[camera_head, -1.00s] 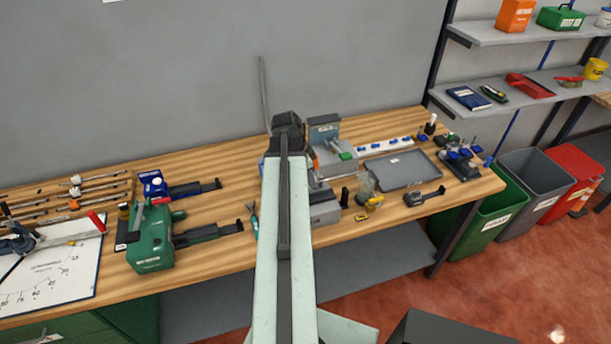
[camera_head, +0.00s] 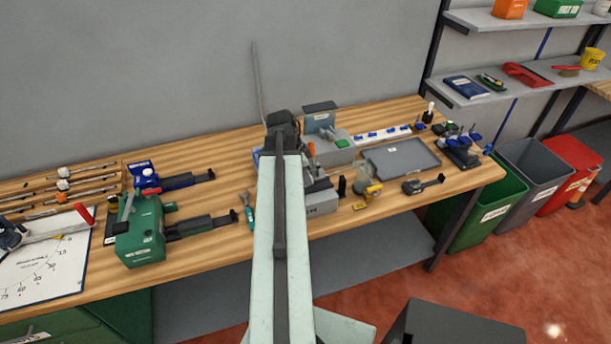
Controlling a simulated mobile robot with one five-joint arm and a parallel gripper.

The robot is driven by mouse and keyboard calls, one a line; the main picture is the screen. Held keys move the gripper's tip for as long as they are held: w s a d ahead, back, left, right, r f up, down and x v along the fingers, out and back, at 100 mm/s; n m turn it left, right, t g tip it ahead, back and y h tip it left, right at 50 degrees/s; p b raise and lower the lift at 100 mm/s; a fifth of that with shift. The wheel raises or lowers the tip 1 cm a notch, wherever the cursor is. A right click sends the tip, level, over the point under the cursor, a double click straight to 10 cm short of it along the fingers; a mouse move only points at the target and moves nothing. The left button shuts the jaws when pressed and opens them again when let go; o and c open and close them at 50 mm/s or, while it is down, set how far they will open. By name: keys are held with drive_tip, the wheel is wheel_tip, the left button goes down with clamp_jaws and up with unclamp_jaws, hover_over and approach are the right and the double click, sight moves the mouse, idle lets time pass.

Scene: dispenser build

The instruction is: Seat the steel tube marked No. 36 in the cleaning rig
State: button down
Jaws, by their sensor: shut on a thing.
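A thin grey steel tube (camera_head: 257,82) stands nearly upright against the wall, leaning a little left. Its lower end goes behind the dark end of my arm, where my gripper (camera_head: 281,124) is shut on it. The fingertips are hidden, and no number on the tube can be read. My gripper appears over the back of the workbench, left of a grey machine with an upright block (camera_head: 320,118). I cannot tell for sure which fixture is the cleaning rig. A green machine (camera_head: 139,232) and a blue one (camera_head: 143,172), each with a dark rail pointing right, stand on the left.
Several more tubes (camera_head: 88,190) lie in a wooden rack at far left, near a white chart board (camera_head: 45,268). A grey tray (camera_head: 402,160) and a dark clamp fixture (camera_head: 459,152) are at right. Bare wood (camera_head: 215,212) shows between the left machines and my arm.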

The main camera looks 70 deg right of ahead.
drive_tip(key=shift+t+y+p, duration=0.3)
drive_tip(key=shift+t, duration=0.1)
idle(0.3)
drive_tip(key=shift+r+t+y+p, duration=0.1)
drive_tip(key=shift+t+y+p, duration=0.2)
drive_tip(key=shift+t+y, duration=0.1)
idle(0.5)
drive_tip(key=shift+t+y, duration=0.3)
idle(0.3)
drive_tip(key=shift+w+a, duration=0.95)
drive_tip(key=shift+w, duration=0.25)
drive_tip(key=c, duration=1.2)
unclamp_jaws()
drive_tip(key=shift+c, duration=0.2)
drive_tip(key=shift+o, duration=0.4)
